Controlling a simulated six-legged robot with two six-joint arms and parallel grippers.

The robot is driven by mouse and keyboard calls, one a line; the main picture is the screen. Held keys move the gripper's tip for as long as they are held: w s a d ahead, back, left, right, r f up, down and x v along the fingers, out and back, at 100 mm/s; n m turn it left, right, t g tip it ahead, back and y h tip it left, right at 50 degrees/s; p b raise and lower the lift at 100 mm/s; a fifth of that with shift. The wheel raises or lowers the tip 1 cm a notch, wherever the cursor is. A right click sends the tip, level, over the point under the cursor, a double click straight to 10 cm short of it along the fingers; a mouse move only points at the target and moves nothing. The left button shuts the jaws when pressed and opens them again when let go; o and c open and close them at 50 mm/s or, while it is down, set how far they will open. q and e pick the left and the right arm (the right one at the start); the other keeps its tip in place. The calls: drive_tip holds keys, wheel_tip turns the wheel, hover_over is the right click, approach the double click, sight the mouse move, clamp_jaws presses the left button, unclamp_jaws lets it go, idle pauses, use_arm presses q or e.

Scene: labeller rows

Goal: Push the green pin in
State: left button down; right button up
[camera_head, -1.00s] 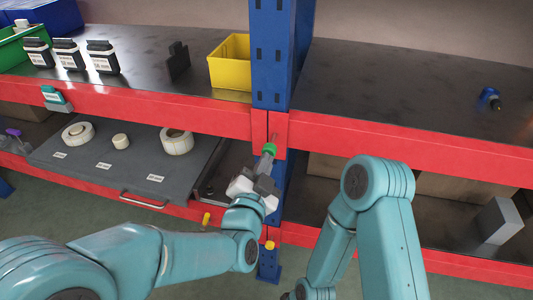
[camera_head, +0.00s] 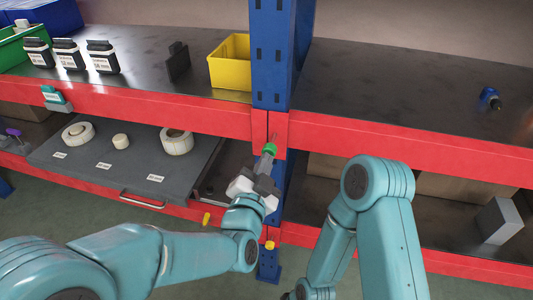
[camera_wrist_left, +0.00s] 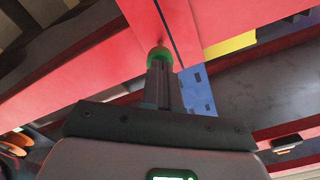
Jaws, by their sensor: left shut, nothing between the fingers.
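The green pin (camera_head: 270,149) is at the red beam, where the beam meets the blue upright. My left gripper (camera_head: 267,157) is shut and empty, with its fingertips right at the pin. In the left wrist view the green pin (camera_wrist_left: 160,53) shows as a green ring with a rounded head just beyond the shut fingertips (camera_wrist_left: 160,66), against the red beam. The fingers hide part of the pin, and I cannot tell how deep it sits. My right arm shows in the head view, but its gripper is out of view.
The red beam (camera_head: 400,140) runs across the rack, joined at the blue upright (camera_head: 270,55). A yellow bin (camera_head: 230,75) stands on the shelf left of the upright. A grey pull-out tray (camera_head: 100,172) with label rolls is below left. Yellow pins (camera_head: 269,245) show lower down.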

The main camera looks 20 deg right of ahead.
use_arm(q)
drive_tip(key=shift+b+x, duration=0.45)
drive_tip(key=shift+x, duration=0.9)
idle(0.6)
drive_tip(key=b+v, duration=0.2)
drive_tip(key=v, duration=0.3)
idle(0.4)
